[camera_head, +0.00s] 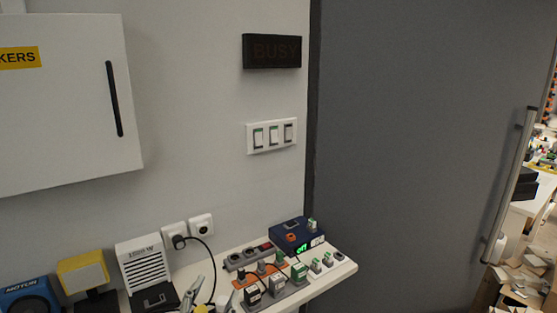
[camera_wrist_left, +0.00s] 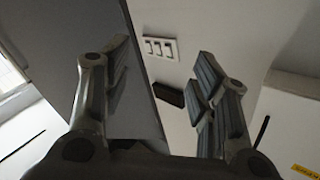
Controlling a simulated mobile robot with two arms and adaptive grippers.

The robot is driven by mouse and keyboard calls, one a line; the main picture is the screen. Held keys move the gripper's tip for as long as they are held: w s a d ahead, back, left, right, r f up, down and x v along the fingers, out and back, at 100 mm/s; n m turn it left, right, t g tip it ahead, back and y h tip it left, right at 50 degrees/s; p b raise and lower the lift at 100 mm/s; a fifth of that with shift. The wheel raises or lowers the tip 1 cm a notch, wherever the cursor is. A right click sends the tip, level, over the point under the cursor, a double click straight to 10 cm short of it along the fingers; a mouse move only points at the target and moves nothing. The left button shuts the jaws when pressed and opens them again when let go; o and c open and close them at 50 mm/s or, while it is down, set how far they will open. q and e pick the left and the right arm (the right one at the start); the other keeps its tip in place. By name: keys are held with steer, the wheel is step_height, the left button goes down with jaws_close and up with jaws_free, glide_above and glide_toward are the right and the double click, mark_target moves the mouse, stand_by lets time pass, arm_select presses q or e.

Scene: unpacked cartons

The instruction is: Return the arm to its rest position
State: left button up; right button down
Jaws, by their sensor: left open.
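My left gripper (camera_head: 206,297) shows at the bottom edge of the head view, in front of the narrow white shelf (camera_head: 334,275). Only its grey finger parts are visible there; the rest of the arm is out of frame. In the left wrist view the same gripper (camera_wrist_left: 160,82) has its two fingers wide apart with nothing between them. Beyond them are the wall, a white switch panel (camera_wrist_left: 160,47) and a black sign (camera_wrist_left: 170,95). My right gripper is not in view.
The shelf holds a power strip, plugs, a blue box (camera_head: 297,234) with a green display, a white heater-like box (camera_head: 146,264) and a yellow lamp (camera_head: 83,273). A white cabinet (camera_head: 62,110) hangs upper left. A grey door (camera_head: 420,130) fills the right.

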arm_select(q)
steer(key=s+a+f+n+g+y, duration=0.1)
steer(key=s+a+f+g, duration=0.15)
steer(key=f, duration=0.25)
steer(key=s+a+f+n+g+y, duration=0.2)
steer(key=s+a+f, duration=0.1)
steer(key=f, duration=0.3)
steer(key=s+a+f+n+g, duration=0.1)
steer(key=s+f+g, duration=0.45)
steer(key=s, duration=0.45)
steer(key=s+a+f+g, duration=0.1)
steer(key=s+f+g, duration=0.5)
steer(key=s, duration=0.5)
step_height(320, 180, down, 28)
steer(key=s, duration=0.1)
steer(key=s+a+f+g, duration=0.1)
steer(key=s+a+f, duration=0.2)
steer(key=s+f, duration=1.2)
steer(key=shift+s+f, duration=0.2)
steer(key=shift+s, duration=0.55)
steer(key=shift+s+a, duration=0.1)
steer(key=shift+a, duration=0.05)
